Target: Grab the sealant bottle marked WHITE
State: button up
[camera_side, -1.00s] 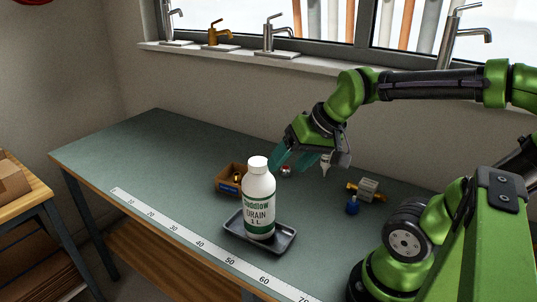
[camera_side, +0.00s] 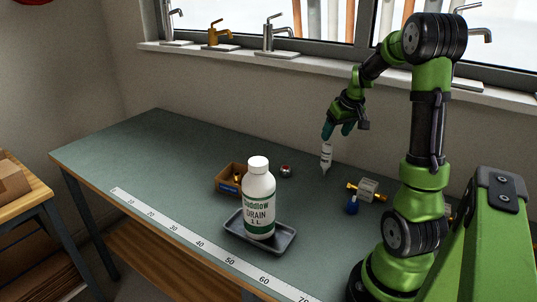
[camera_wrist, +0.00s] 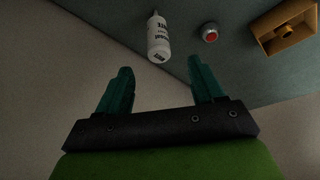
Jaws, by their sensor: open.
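A small white bottle (camera_side: 326,155) with a narrow nozzle lies on the bench near the back wall, its nozzle toward the side camera. It also shows in the wrist view (camera_wrist: 158,40), nozzle pointing away from me; the dark lettering on its label is too small to read surely. My gripper (camera_side: 338,130) is open and empty, its teal fingers just behind and above the bottle's base in the side view. In the wrist view the bottle lies beyond the fingertips of my gripper (camera_wrist: 161,68), roughly in line with the gap and apart from both fingers.
A large white drain bottle (camera_side: 259,205) stands in a dark tray (camera_side: 284,241) at the front. The bench's left part is clear.

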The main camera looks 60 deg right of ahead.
aim_at(329, 145)
jog(key=x, duration=0.5)
jog(key=shift+w+d+f, duration=0.1)
jog(key=shift+w+f, duration=0.1)
jog(key=shift+f, duration=0.2)
jog(key=x, duration=0.5)
jog(key=shift+w+d+r, duration=0.1)
jog(key=shift+d, duration=0.15)
jog(key=c, duration=1.1)
jog(key=shift+r, duration=0.15)
